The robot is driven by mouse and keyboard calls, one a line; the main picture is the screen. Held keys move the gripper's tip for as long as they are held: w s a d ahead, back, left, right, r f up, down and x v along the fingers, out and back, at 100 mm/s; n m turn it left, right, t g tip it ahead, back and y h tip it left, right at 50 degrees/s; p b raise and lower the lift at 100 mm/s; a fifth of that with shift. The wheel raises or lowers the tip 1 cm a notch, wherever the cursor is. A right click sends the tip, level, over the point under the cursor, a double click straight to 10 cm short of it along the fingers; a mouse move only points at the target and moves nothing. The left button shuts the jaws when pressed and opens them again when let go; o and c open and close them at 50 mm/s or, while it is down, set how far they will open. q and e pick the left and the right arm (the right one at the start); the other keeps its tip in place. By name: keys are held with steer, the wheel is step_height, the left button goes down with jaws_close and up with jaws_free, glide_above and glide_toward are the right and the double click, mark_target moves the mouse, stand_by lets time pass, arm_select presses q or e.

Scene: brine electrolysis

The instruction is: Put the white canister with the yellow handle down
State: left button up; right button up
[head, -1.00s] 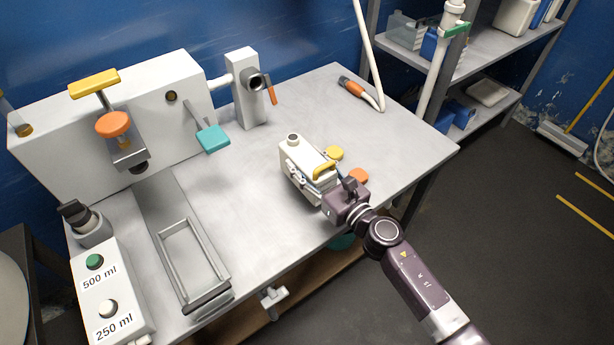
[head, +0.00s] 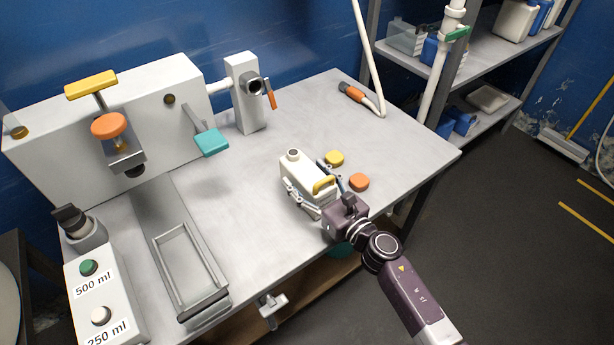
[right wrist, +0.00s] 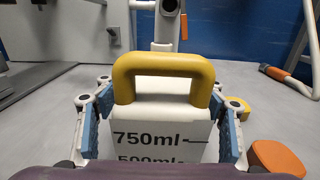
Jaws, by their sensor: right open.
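The white canister (head: 300,172) with the yellow handle (head: 324,185) stands upright on the grey table near its right front edge. The right wrist view shows its handle (right wrist: 165,75) and a "750ml" mark on its white side (right wrist: 160,140). My right gripper (head: 316,186) is open at table height. Its blue-padded fingers stand on both sides of the canister, with visible gaps in the right wrist view (right wrist: 163,100). The canister's underside is hidden. My left gripper is not in view.
A yellow cap (head: 334,158) and an orange cap (head: 359,182) lie just right of the canister. A white dispenser with a teal lever (head: 211,142) stands at the back left. A metal rail frame (head: 185,262) lies at left. The table's back right is mostly clear.

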mark_target(327, 197)
steer(key=shift+r, duration=0.1)
steer(key=shift+r, duration=0.1)
steer(key=v, duration=0.7)
steer(key=shift+s+d, duration=0.15)
steer(key=shift+s, duration=0.05)
